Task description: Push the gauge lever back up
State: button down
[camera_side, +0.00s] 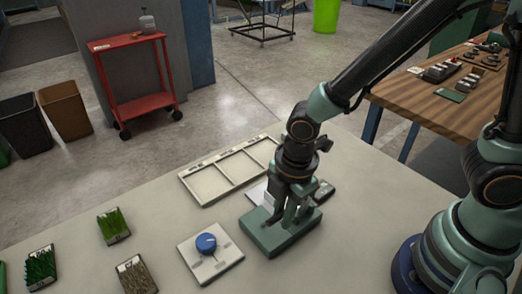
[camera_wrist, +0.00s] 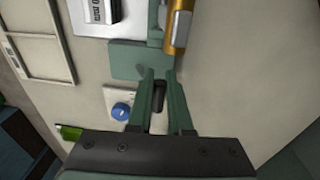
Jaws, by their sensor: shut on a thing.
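The gauge shows in the side view as a green block-like base (camera_side: 270,237) on the pale table, below my gripper (camera_side: 287,208). In the wrist view its green base plate (camera_wrist: 125,60) lies beyond my fingertips, with a gold cylinder (camera_wrist: 180,25) beside it. My gripper (camera_wrist: 159,76) points down at the gauge, its two green fingers close together. A dark lever end (camera_wrist: 158,95) shows between the fingers, and they are shut on it. The fingers and wrist hide most of the lever, so its exact tilt cannot be told.
A white plate with a blue knob (camera_side: 206,243) sits just left of the gauge. A three-part frame tray (camera_side: 207,192) lies behind. Grass samples (camera_side: 113,226) stand at the left. A white card with print (camera_wrist: 95,15) lies close to the gauge. The table's front middle is clear.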

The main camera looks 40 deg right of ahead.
jog(key=shift+s, duration=0.1)
jog(key=c, duration=0.8)
grip_release()
jog(key=shift+c, duration=0.2)
jog(key=shift+r, duration=0.45)
notch_tip(320, 180, up, 11)
jog(key=shift+s+d, duration=0.35)
jog(key=shift+s, duration=0.05)
jog(key=w+d+r+m+t, duration=0.1)
jog(key=d+r+m+t, duration=0.1)
jog(key=d+m, duration=0.6)
jog(key=w+d+r+m+t, duration=0.1)
jog(key=d+r+m, duration=0.3)
jog(key=d+m, duration=0.5)
jog(key=shift+w+m+t+h, duration=0.3)
jog(key=shift+m+t, duration=0.2)
jog(key=shift+t, duration=0.4)
